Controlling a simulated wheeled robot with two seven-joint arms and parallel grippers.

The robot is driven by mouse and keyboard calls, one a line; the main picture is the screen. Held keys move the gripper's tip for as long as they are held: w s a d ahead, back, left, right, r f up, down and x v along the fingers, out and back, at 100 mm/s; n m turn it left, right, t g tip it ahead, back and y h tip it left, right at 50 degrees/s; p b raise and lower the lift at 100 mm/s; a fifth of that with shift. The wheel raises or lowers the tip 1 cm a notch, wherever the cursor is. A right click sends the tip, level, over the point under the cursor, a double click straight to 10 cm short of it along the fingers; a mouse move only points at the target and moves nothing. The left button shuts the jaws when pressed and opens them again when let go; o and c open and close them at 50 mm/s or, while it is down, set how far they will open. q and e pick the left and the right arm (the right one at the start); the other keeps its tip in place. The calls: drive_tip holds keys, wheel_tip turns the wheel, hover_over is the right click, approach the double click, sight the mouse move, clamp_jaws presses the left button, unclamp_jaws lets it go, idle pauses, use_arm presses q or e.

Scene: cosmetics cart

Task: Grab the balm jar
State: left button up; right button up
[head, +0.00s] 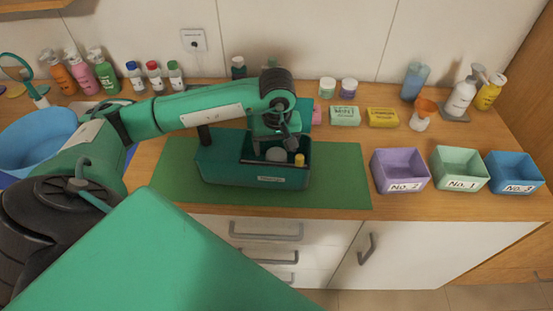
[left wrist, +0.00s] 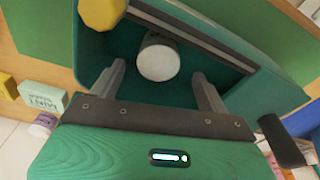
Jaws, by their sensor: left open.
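A round white-lidded jar (head: 277,154), likely the balm jar, stands inside the green caddy (head: 228,170); I cannot read a label on it. In the left wrist view the jar (left wrist: 158,60) shows its pale round top just beyond the fingertips, roughly centred between them. My left gripper (head: 277,140) points down over the caddy; in the left wrist view the gripper (left wrist: 158,75) is open with nothing between its fingers. A yellow-capped item (head: 299,160) stands right of the jar, and its cap shows in the left wrist view (left wrist: 102,12). My right gripper is out of view.
The caddy stands on a green mat (head: 340,185); its walls and a dark bar lie close to the gripper. Purple (head: 401,171), light green (head: 459,170) and blue (head: 514,173) bins stand right. Soap boxes (head: 345,115) and bottles line the back. A blue basin (head: 38,138) is left.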

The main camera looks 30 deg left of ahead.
sight(276, 154)
use_arm(q)
wheel_tip(276, 154, down, 3)
drive_tip(key=shift+w+f+p, duration=0.15)
drive_tip(key=shift+f+p, duration=0.05)
drive_tip(key=shift+p, duration=0.55)
drive_tip(key=shift+f, duration=0.45)
drive_tip(key=c, duration=1)
drive_tip(key=shift+c, duration=0.5)
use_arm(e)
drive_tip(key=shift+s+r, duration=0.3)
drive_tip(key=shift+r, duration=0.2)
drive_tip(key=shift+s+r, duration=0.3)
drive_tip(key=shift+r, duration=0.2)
use_arm(q)
drive_tip(key=shift+r, duration=0.1)
